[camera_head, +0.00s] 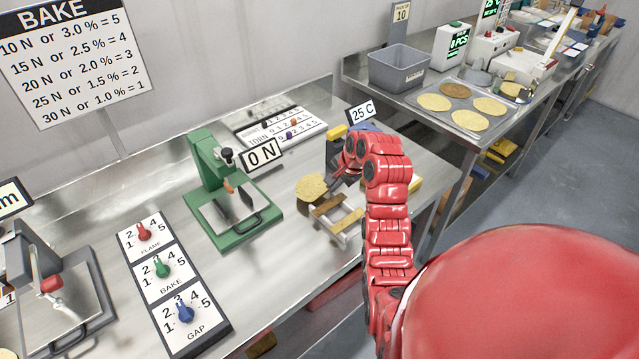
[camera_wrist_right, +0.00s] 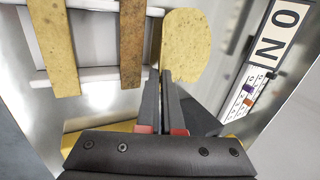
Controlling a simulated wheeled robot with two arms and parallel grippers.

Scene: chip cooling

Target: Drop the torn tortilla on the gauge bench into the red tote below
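The torn tortilla (camera_head: 311,188) is a pale yellow, speckled piece with a ragged edge, just left of my right gripper (camera_head: 335,177) over the gauge bench. In the right wrist view the tortilla (camera_wrist_right: 188,42) meets the tips of the right gripper (camera_wrist_right: 160,75). The fingers are close together with the tortilla's lower edge between them. A red edge, apparently the red tote (camera_head: 325,300), shows below the bench's front edge; most of it is hidden. My left gripper is not in view.
A white rack with tortilla strips (camera_head: 328,206) stands just in front of the gripper. A green press (camera_head: 212,160) with a "0 N" sign stands to the left. A control panel (camera_head: 165,285) lies farther left. A tray of tortillas (camera_head: 462,103) is on the back bench.

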